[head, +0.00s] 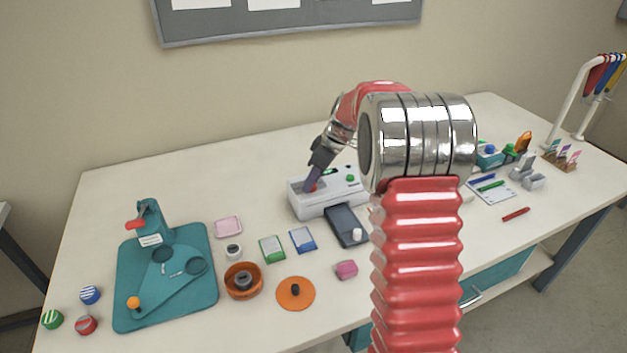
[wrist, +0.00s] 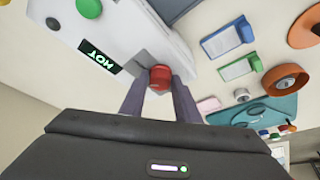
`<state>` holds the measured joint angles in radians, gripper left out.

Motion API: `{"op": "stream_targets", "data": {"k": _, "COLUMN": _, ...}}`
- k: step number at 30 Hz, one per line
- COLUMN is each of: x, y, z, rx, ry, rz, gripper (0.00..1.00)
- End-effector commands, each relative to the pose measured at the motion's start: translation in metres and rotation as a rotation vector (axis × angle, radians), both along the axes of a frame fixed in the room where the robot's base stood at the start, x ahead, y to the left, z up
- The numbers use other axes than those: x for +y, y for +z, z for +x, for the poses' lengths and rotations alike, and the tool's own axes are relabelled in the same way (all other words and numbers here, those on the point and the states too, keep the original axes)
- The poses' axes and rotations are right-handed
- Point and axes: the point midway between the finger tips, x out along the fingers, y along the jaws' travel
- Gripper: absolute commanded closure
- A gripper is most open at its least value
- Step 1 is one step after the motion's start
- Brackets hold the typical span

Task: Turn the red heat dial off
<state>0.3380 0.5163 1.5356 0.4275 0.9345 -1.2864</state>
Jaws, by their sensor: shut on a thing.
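The laminator (head: 320,204) is a white box near the middle of the table in the head view. It also shows in the wrist view (wrist: 120,22), with a lit "HOT" display (wrist: 99,57) and a green knob (wrist: 89,8). The red heat dial (wrist: 160,77) sits on a grey plate at the laminator's edge. My gripper (wrist: 160,85) is shut on the red dial, one finger on each side of it. In the head view my gripper (head: 312,182) reaches down onto the laminator's left part, and little of the dial shows there. The dial's pointer is hard to make out.
A dark device (head: 346,226) lies close in front of the laminator. Green (head: 271,249) and blue (head: 302,240) card packs, an orange bowl (head: 243,281) and an orange disc (head: 295,294) lie farther front. A teal press (head: 166,280) stands left. The table behind the laminator is clear.

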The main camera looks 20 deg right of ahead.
Motion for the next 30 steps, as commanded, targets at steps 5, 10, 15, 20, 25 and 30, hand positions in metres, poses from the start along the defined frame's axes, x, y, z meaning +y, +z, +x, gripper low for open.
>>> {"op": "stream_targets", "data": {"k": 5, "x": -0.0020, "y": -0.0001, "z": 0.0012, "rx": -0.001, "ry": 0.090, "rz": -0.001, "gripper": 0.93}}
{"op": "stream_targets", "data": {"k": 10, "x": -0.0022, "y": 0.0005, "z": 0.0015, "rx": -0.002, "ry": 0.138, "rz": -0.002, "gripper": 0.93}}
{"op": "stream_targets", "data": {"k": 15, "x": -0.0021, "y": 0.0006, "z": 0.0014, "rx": -0.002, "ry": 0.151, "rz": -0.002, "gripper": 0.93}}
{"op": "stream_targets", "data": {"k": 20, "x": -0.0021, "y": 0.0006, "z": 0.0014, "rx": -0.002, "ry": 0.150, "rz": -0.002, "gripper": 0.94}}
{"op": "stream_targets", "data": {"k": 25, "x": -0.0022, "y": 0.0005, "z": 0.0013, "rx": -0.002, "ry": 0.150, "rz": -0.002, "gripper": 0.66}}
{"op": "stream_targets", "data": {"k": 30, "x": -0.0017, "y": 0.0003, "z": 0.0011, "rx": -0.001, "ry": 0.150, "rz": -0.001, "gripper": 0.54}}
